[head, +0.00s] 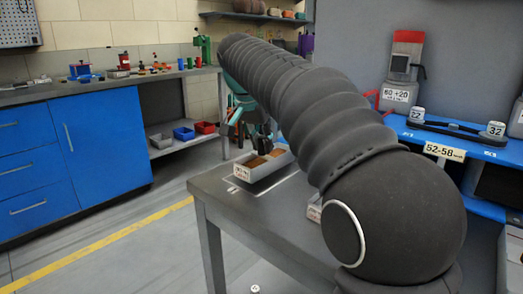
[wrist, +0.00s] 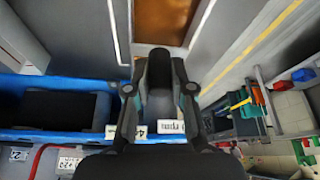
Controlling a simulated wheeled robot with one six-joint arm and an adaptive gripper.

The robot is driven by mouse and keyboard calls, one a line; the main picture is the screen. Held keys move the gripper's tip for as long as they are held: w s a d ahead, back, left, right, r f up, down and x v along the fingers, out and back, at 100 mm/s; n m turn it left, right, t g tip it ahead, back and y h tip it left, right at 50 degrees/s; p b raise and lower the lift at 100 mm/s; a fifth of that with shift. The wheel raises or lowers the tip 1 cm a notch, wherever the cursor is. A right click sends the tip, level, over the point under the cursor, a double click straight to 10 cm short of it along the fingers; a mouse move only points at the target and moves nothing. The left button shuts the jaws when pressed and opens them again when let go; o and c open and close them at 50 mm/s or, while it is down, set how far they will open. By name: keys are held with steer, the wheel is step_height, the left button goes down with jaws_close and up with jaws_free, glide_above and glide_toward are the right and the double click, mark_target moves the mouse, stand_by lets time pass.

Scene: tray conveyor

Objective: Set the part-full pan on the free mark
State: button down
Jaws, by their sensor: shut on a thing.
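The grey pan (head: 268,174) with brown fill and a white label on its end is at the far end of the grey table. My gripper (head: 262,133) is over its far side, partly hidden by my arm. In the wrist view the fingers (wrist: 160,85) are closed at the near edge of the pan, whose brown fill (wrist: 165,18) shows beyond them. A thin pale outline (head: 243,188) on the table top shows just in front of the pan. I cannot tell whether the pan rests on the table or hangs slightly above it.
Another white label (head: 314,213) shows on the table, mostly hidden behind my arm. A blue bench (head: 475,143) with weights stands at the right. Blue cabinets (head: 95,140) stand at the left, across open floor with a yellow line. The table's near left part is bare.

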steer(key=shift+f, duration=0.6)
steer(key=shift+f, duration=0.15)
steer(key=c, duration=1)
jaws_free()
steer(key=p+v, duration=0.2)
steer(key=v, duration=1)
steer(key=shift+p, duration=0.35)
